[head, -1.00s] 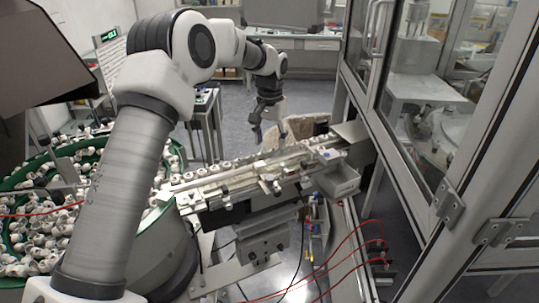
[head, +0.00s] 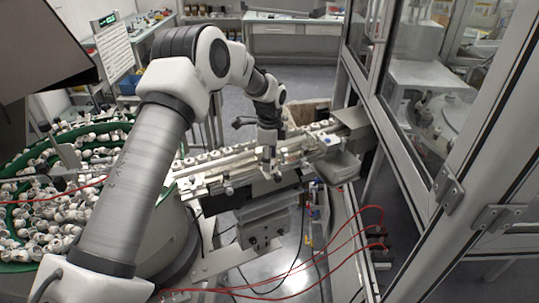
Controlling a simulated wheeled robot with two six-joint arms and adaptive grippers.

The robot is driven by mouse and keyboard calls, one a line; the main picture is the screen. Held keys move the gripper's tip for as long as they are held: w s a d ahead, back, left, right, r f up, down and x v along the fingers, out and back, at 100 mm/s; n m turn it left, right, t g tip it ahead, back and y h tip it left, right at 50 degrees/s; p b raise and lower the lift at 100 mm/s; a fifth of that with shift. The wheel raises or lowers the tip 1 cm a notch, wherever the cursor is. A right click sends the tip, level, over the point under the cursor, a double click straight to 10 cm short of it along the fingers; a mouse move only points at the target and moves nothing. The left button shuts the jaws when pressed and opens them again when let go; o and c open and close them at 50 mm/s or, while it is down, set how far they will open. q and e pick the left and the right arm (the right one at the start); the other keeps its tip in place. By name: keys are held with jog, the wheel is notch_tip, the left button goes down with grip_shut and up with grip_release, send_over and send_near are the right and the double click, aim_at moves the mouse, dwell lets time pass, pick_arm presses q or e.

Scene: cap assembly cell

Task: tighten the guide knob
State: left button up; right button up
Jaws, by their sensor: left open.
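The linear feed track (head: 215,171) with its metal guide rails runs from the bowl at left to the glass enclosure at right, with white caps along it. My left gripper (head: 268,168) points down over the near side of the track, around its middle. It is open, with its fingers close to the small fittings on the guide rail. The guide knob is too small, or hidden behind the fingers, to make out surely. Whether the fingers touch it cannot be told. My right gripper is not in view.
A green-rimmed bowl (head: 22,187) full of white caps stands at left. A grey bin (head: 340,168) hangs at the track's right end. The framed glass enclosure (head: 420,190) closes off the right side. Red hoses (head: 335,250) loop below the track.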

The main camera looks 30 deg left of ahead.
pick_arm(q)
jog(key=shift+f, duration=0.25)
grip_shut()
jog(key=shift+m, duration=0.3)
jog(key=shift+m+b, duration=0.35)
jog(key=shift+m, duration=0.55)
jog(key=m, duration=0.3)
jog(key=shift+m+b, duration=0.3)
jog(key=m, duration=0.6)
jog(key=shift+b, duration=0.3)
jog(key=shift+m, duration=0.3)
